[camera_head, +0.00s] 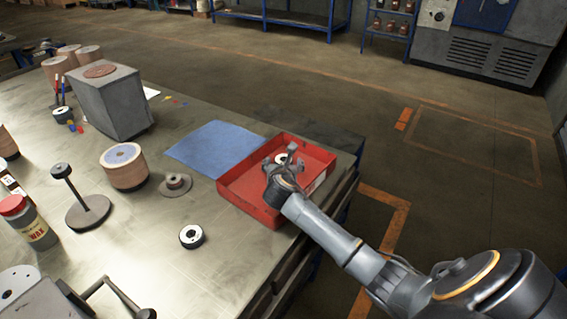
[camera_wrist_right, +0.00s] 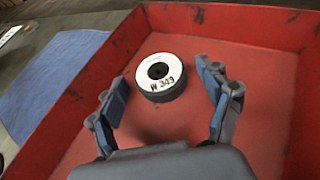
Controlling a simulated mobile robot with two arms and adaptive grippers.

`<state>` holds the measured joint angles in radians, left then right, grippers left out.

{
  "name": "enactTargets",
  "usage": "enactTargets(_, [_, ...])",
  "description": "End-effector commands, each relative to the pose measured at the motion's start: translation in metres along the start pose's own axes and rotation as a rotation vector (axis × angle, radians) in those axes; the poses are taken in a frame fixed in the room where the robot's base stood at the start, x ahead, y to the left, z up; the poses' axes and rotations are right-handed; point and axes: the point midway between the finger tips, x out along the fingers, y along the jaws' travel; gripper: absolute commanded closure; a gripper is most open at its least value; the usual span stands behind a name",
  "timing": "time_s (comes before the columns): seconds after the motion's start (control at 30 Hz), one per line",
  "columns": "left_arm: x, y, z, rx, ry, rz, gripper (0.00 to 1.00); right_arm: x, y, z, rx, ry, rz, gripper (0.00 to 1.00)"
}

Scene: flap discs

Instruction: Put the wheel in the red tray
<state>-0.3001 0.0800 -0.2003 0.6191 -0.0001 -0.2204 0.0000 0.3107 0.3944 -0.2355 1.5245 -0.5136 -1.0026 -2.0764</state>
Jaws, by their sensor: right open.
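The red tray (camera_head: 248,200) sits at the right edge of the workbench; its wall also shows in the right wrist view (camera_wrist_right: 222,22). A small wheel with a white face marked "W 349" (camera_wrist_right: 161,75) and a dark rim lies flat on the tray floor. In the head view the wheel (camera_head: 281,159) is partly hidden by my right gripper (camera_head: 283,162). The right gripper is open over the tray, with blue-padded fingers (camera_wrist_right: 162,98) apart on either side and the wheel just beyond them, apparently untouched. My left gripper is not in view.
A similar white-faced wheel (camera_head: 191,236) lies on the bench left of the tray. A blue sheet (camera_head: 210,146) lies behind it. A stepped disc (camera_head: 175,185), a disc stack (camera_head: 124,167), a spindle stand (camera_head: 88,212) and a grey block (camera_head: 108,105) stand further left.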

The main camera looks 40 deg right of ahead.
Motion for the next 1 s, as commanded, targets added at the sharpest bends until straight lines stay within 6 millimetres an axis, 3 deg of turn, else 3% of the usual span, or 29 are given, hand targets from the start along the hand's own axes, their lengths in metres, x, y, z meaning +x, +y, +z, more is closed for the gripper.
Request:
enactTargets(0.27, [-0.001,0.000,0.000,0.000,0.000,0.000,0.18,-0.008,0.000,0.003,-0.001,-0.001,0.001,0.22])
enactTargets(0.7, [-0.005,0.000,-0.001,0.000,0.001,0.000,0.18,-0.096,0.000,0.004,0.000,-0.001,0.002,0.22])
enactTargets(1.0, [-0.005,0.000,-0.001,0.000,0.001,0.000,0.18,-0.121,0.000,0.003,0.000,-0.001,0.000,0.22])
